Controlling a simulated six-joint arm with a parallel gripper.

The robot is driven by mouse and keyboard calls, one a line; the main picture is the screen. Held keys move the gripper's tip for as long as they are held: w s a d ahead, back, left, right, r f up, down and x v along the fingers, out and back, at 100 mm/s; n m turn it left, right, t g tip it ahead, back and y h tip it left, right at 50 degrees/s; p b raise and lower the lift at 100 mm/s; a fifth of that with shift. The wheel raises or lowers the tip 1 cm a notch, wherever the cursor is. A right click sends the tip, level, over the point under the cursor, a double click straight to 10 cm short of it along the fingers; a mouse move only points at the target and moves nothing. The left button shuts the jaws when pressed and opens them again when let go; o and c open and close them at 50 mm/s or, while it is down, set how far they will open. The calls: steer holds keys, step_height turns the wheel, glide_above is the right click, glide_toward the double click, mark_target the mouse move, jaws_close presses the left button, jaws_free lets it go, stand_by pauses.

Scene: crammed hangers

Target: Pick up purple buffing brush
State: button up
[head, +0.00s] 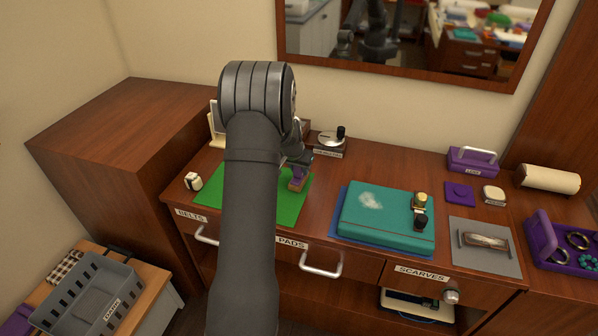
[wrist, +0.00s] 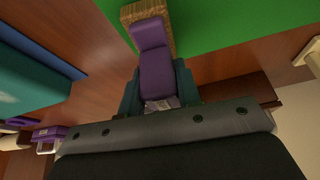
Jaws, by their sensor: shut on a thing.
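The purple buffing brush (head: 296,178) is upright over the right edge of the green mat (head: 232,200) in the head view, with its tan bristle end down. In the wrist view the purple handle (wrist: 155,62) runs between the fingers, with the tan bristles (wrist: 165,12) beyond it at the mat's edge. My gripper (head: 299,163) is shut on the handle; it also shows in the wrist view (wrist: 158,88). I cannot tell whether the bristles touch the mat or hang just above it. My arm hides much of the mat's middle.
A teal case (head: 375,215) with a small bottle (head: 420,201) on it lies to the right. A round silver device (head: 333,138) stands behind the brush. A mirror (head: 410,35) hangs behind the dresser.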

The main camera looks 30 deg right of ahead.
steer(key=r, duration=0.4)
steer(key=shift+s+d, duration=0.25)
steer(key=shift+s, duration=0.1)
steer(key=s+d+r, duration=0.4)
steer(key=s+r, duration=0.2)
steer(key=s, duration=0.4)
steer(key=shift+d+r, duration=0.2)
